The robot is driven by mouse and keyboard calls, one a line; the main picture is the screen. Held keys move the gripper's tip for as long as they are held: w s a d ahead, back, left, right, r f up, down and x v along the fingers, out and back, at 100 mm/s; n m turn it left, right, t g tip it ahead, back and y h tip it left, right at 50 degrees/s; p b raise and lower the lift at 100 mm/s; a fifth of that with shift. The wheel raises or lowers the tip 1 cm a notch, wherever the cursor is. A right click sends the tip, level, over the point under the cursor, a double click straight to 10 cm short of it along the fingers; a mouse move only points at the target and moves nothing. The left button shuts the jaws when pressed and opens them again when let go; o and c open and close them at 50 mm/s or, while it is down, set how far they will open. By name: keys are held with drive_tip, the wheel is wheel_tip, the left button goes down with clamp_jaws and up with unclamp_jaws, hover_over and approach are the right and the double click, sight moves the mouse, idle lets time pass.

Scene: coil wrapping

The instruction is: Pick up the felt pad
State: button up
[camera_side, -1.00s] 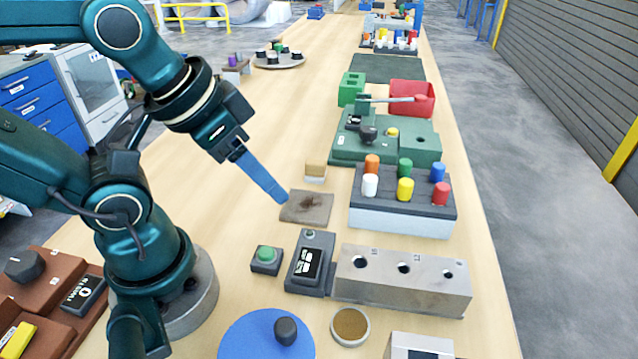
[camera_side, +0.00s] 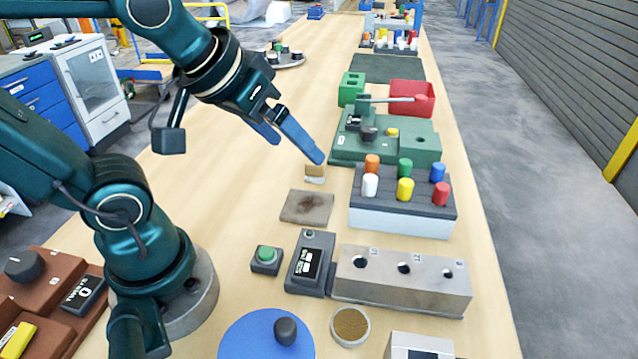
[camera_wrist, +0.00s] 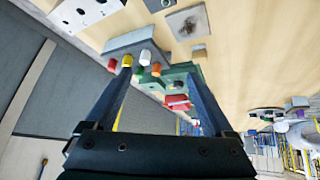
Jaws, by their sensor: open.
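A small block (camera_side: 315,174) with a tan top and a pale lower layer stands on the bench; it looks like the felt pad, though I cannot be sure. It also shows in the wrist view (camera_wrist: 200,50), a little beyond the right finger's tip. A flat grey-brown square plate (camera_side: 306,207) with a dark smudge lies just in front of it in the side view. My gripper (camera_side: 297,150) has two long blue fingers, spread apart with nothing between them. They are above the bench, and one tip appears close to the block; contact is not visible.
A grey rack (camera_side: 402,215) with several coloured pegs stands right of the block. A green fixture (camera_side: 386,140) and a red bin (camera_side: 412,98) are behind it. A drilled metal block (camera_side: 400,280) and a green button (camera_side: 266,259) are nearer. Bench left of the block is clear.

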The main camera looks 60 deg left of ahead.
drive_tip(key=w+a+n+y, duration=0.1)
drive_tip(key=w+a+n, duration=0.25)
drive_tip(key=w, duration=0.35)
drive_tip(key=n+g+y, duration=0.1)
drive_tip(key=n+g, duration=0.2)
drive_tip(key=g, duration=0.1)
hover_over(316, 170)
drive_tip(key=s, duration=0.1)
drive_tip(key=shift+m, duration=0.25)
drive_tip(key=f, duration=1.3)
drive_tip(key=shift+d, duration=0.3)
drive_tip(key=shift+a+f, duration=0.15)
drive_tip(key=shift+f, duration=0.2)
drive_tip(key=shift+x, duration=2.25)
clamp_jaws()
drive_tip(key=shift+r, duration=0.15)
